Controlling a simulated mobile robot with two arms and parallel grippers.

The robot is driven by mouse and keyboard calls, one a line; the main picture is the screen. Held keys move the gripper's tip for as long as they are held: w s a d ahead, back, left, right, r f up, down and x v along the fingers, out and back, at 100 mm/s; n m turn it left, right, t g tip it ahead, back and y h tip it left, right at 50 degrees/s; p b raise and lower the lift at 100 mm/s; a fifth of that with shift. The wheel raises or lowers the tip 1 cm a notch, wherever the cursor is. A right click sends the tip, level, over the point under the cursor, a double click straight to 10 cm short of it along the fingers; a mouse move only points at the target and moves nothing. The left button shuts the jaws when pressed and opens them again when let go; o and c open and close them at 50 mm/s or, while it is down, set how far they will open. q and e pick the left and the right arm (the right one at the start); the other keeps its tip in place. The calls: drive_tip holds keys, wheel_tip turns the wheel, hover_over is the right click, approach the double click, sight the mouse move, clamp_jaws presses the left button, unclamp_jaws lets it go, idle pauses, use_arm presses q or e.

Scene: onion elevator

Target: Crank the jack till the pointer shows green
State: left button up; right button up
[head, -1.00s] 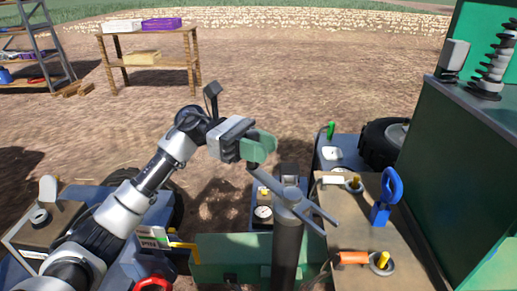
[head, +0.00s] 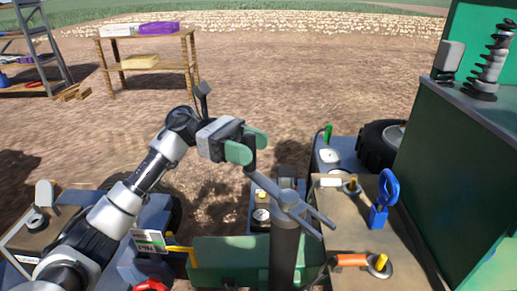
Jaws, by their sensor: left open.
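The jack is a grey upright post (head: 285,250) with a grey crank (head: 290,200) on top. One crank arm reaches up-left to a dark upright handle (head: 250,161); the other end is forked and points down-right. My left gripper (head: 250,145) is open, its two green fingers at the top of the handle, one on each side as seen here. Whether they touch it I cannot tell. A small round white dial (head: 261,215) sits left of the post; its pointer and colours are too small to read. My right gripper is not in view.
A brown board (head: 345,227) on the right carries a blue handle (head: 383,200) and an orange-handled lever (head: 351,260). A tall green housing (head: 450,180) stands at far right. A wooden shelf (head: 150,55) stands back left, with open dirt in front.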

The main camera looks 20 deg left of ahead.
use_arm(q)
drive_tip(key=v, duration=0.8)
drive_tip(key=shift+a+b, duration=0.4)
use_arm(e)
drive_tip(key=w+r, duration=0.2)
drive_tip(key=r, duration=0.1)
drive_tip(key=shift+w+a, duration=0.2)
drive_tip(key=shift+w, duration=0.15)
